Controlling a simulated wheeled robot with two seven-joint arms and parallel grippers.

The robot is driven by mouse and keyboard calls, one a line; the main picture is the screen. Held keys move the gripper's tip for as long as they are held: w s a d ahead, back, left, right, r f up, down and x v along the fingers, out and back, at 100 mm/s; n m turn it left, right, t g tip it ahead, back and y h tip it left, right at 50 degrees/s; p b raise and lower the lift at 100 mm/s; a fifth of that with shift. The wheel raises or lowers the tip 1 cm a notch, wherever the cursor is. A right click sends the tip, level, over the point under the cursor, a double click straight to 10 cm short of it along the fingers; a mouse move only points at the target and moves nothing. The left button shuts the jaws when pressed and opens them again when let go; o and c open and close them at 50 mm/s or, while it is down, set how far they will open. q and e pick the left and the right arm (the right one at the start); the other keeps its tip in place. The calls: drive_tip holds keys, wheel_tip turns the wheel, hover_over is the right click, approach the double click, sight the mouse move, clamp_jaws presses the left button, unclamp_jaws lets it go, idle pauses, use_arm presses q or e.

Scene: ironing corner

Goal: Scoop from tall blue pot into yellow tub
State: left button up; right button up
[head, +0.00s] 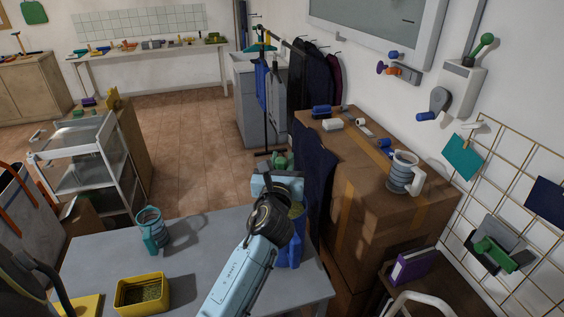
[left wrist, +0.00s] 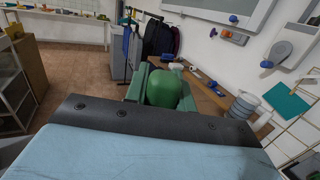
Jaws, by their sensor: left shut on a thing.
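The tall blue pot (head: 289,252) stands at the right end of the grey table, partly hidden behind my left arm. Greenish grains show at its mouth. The yellow tub (head: 141,306) sits at the table's front left, with similar grains inside. My left gripper (head: 281,165) is above and beyond the pot. It is shut on a green rounded handle, which shows large between the fingers in the left wrist view (left wrist: 165,88). The rest of the held tool is hidden, so I cannot tell whether it carries grains. My right gripper is not in view.
A large cardboard box (head: 385,215) is close on the right, bearing a striped mug (head: 402,174). The table's middle is clear.

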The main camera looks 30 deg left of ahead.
use_arm(q)
wheel_tip(320, 180, down, 4)
drive_tip(key=shift+r+b, duration=0.2)
drive_tip(key=shift+b, duration=0.95)
drive_tip(key=shift+s+f+b, duration=0.25)
drive_tip(key=shift+f+b, duration=0.3)
drive_tip(key=shift+f, duration=0.35)
clamp_jaws()
drive_tip(key=shift+d+f, duration=0.1)
drive_tip(key=shift+f, duration=0.05)
drive_tip(key=shift+w+r+p, duration=0.25)
drive_tip(key=shift+r+p, duration=0.65)
drive_tip(key=shift+r, duration=0.3)
wheel_tip(320, 180, up, 11)
drive_tip(key=t+p, duration=0.1)
drive_tip(key=p, duration=0.6)
drive_tip(key=shift+r+y+p, duration=0.15)
drive_tip(key=shift+y+p, duration=0.15)
drive_tip(key=shift+p, duration=0.05)
